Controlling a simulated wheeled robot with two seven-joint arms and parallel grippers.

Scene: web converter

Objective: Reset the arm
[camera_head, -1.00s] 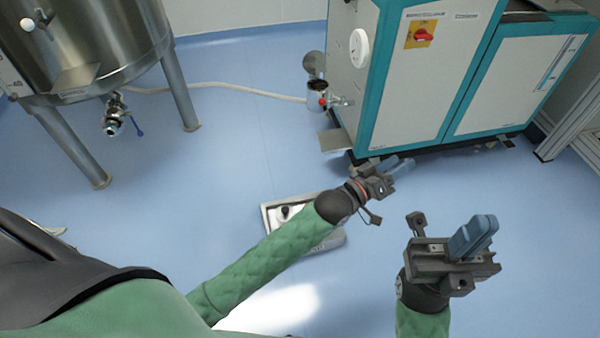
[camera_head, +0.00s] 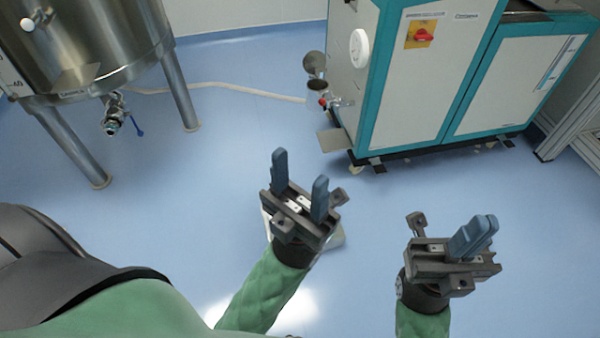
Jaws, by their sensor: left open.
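My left gripper (camera_head: 299,172) is in the lower middle of the head view, its two blue fingers pointing up the picture with a wide gap between them. It is open and holds nothing. Its green-sleeved arm comes up from the bottom edge. My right gripper (camera_head: 474,236) is at the lower right, its blue fingers side by side and close together, with nothing visible between them. It looks shut. Both grippers are over the blue floor and apart from each other.
A steel tank (camera_head: 95,45) on legs stands at the upper left. A white and teal machine (camera_head: 420,90) stands at the upper right, with a hose (camera_head: 235,88) running between. A pale box on the floor (camera_head: 337,240) is mostly hidden behind my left gripper. The floor (camera_head: 230,140) between is clear.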

